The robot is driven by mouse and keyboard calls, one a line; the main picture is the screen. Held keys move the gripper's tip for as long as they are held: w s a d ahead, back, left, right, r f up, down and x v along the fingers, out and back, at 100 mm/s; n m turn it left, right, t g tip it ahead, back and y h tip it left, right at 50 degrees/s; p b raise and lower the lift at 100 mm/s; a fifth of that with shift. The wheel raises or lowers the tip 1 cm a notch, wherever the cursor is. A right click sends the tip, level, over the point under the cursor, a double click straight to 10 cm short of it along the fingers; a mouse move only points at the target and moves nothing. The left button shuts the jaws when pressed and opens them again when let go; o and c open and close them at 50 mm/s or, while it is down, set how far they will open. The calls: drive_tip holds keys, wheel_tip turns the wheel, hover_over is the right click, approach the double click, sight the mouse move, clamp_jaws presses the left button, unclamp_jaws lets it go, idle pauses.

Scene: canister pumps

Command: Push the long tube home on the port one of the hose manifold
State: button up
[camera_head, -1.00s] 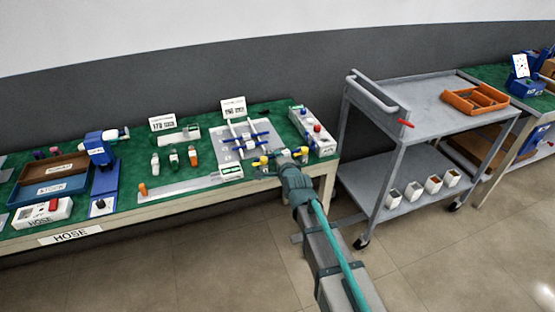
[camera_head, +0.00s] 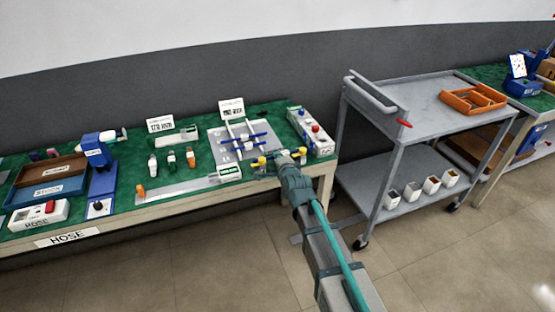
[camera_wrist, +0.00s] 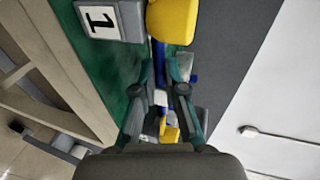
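A blue tube (camera_wrist: 159,62) runs between the fingers of my gripper (camera_wrist: 157,66) in the wrist view. Whether the fingers press on it I cannot tell. A large yellow piece (camera_wrist: 172,20) lies just beyond the fingertips, beside a grey block marked 1 (camera_wrist: 106,18). The join between tube and port is too hidden to read. Another yellow piece (camera_wrist: 169,133) shows lower, between the fingers. In the head view the grey board (camera_head: 216,145) carries blue and white tubes. My arm reaches to its front right, beside a yellow piece (camera_head: 259,161); the fingers are hard to make out there.
A control box with red and blue buttons (camera_head: 312,136) stands just right of the board. Several small bottles (camera_head: 172,158) and a blue stand (camera_head: 101,185) are to the left. A grey cart (camera_head: 420,105) stands right of the bench, across a gap.

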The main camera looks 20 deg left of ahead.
drive_tip(key=o, duration=0.5)
drive_tip(key=shift+w, duration=0.1)
drive_tip(key=v, duration=1.2)
